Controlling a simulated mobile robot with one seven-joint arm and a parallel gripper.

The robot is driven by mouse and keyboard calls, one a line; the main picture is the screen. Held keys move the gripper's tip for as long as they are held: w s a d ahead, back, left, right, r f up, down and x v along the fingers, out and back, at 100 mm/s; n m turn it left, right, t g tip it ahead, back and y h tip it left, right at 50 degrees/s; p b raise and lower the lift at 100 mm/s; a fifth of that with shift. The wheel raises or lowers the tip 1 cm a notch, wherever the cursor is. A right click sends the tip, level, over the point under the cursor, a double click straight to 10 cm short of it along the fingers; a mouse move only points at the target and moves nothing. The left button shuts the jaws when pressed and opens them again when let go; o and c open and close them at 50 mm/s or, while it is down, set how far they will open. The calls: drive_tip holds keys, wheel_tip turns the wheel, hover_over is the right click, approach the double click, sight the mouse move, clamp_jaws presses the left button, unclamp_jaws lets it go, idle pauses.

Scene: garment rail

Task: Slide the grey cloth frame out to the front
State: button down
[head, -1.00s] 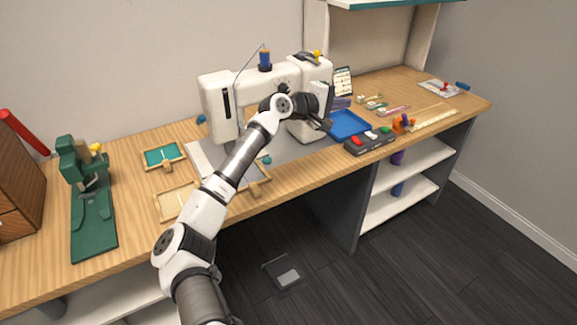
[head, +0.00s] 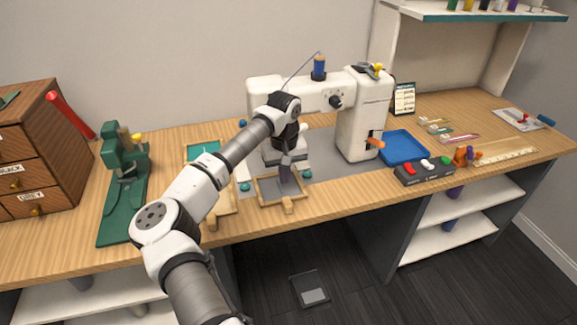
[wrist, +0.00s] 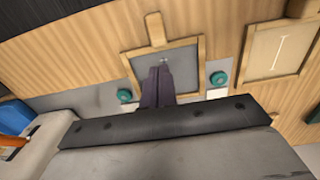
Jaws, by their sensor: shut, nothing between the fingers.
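The grey cloth frame (head: 268,189) is a wooden square with grey cloth and a short wooden handle at its front. It lies near the table's front edge, below the sewing machine's (head: 362,115) needle end. In the wrist view the grey cloth frame (wrist: 188,58) shows with its handle at the top. My gripper (head: 286,179) points down over the inside of the frame, with its fingers shut and empty. In the wrist view my gripper (wrist: 158,74) covers part of the cloth. I cannot tell whether the fingertips touch it. The machine's needle area is partly hidden by my arm.
Teal knobs (wrist: 219,78) sit on both sides of the frame. A pale cloth frame (head: 222,203) and a teal one (head: 203,151) lie to the left. A blue tray (head: 404,147) and a switch box (head: 425,171) stand to the right. Open space lies beyond the front edge.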

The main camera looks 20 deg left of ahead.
sight(288, 197)
drive_tip(key=shift+d+f+p, duration=0.1)
drive_tip(key=shift+f+p, duration=0.45)
drive_tip(key=shift+f, duration=2.25)
drive_tip(key=shift+s+d+f+b, duration=0.1)
drive_tip(key=shift+s+d+b, duration=0.05)
drive_tip(key=shift+b, duration=0.15)
drive_tip(key=shift+s+d+b, duration=0.4)
drive_tip(key=shift+s+d, duration=0.05)
drive_tip(key=shift+s, duration=0.3)
drive_tip(key=shift+s+d+r, duration=0.15)
drive_tip(key=shift+r, duration=0.05)
drive_tip(key=shift+f, duration=0.15)
